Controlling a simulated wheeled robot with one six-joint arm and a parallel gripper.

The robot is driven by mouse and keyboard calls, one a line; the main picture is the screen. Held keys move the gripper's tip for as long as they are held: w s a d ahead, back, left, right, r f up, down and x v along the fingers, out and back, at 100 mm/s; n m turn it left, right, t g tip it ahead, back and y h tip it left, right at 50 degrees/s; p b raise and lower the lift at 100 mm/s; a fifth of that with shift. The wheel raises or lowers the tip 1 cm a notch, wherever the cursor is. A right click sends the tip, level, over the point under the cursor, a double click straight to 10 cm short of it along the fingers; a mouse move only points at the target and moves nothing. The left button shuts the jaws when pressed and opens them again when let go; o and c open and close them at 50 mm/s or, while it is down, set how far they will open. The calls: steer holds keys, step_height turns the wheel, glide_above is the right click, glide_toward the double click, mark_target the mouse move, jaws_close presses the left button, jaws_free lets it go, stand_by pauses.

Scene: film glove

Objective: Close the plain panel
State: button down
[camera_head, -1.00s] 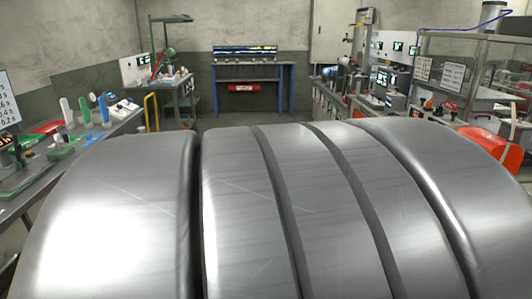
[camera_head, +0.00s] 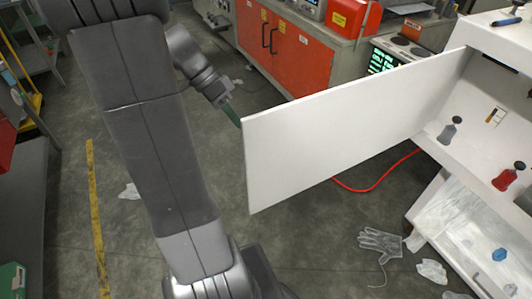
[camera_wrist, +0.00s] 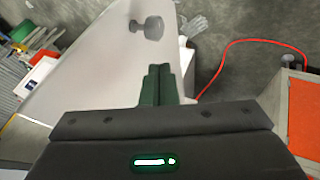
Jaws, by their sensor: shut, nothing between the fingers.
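The plain panel (camera_head: 345,130) is a white door standing wide open, its right edge at the white cabinet (camera_head: 468,100). The face seen in the head view is bare. In the wrist view the panel (camera_wrist: 85,75) shows a face with a grey round knob (camera_wrist: 148,28). My gripper (camera_head: 235,118) is beside the panel's free left edge, on the knob side. Its green fingers (camera_wrist: 157,85) are shut and empty, and overlap the panel in the wrist view. I cannot tell whether they touch it.
The cabinet holds a grey-handled item (camera_head: 449,131) and a red bottle (camera_head: 505,178). A bench with orange doors (camera_head: 285,55) stands behind the panel. A red cable (camera_head: 375,182) and a glove (camera_head: 381,241) lie on the floor. Floor left of the panel is mostly clear.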

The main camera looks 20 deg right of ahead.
mark_target(266, 155)
steer(key=shift+m, duration=0.4)
steer(key=s+d+f, duration=0.1)
steer(key=s+f, duration=0.1)
steer(key=s+d+f, duration=0.2)
steer(key=s+f, duration=0.1)
steer(key=s+d+f+p, duration=0.1)
steer(key=s+d+f, duration=0.1)
steer(key=s, duration=0.1)
steer(key=shift+s+f, duration=0.1)
steer(key=shift+f, duration=0.2)
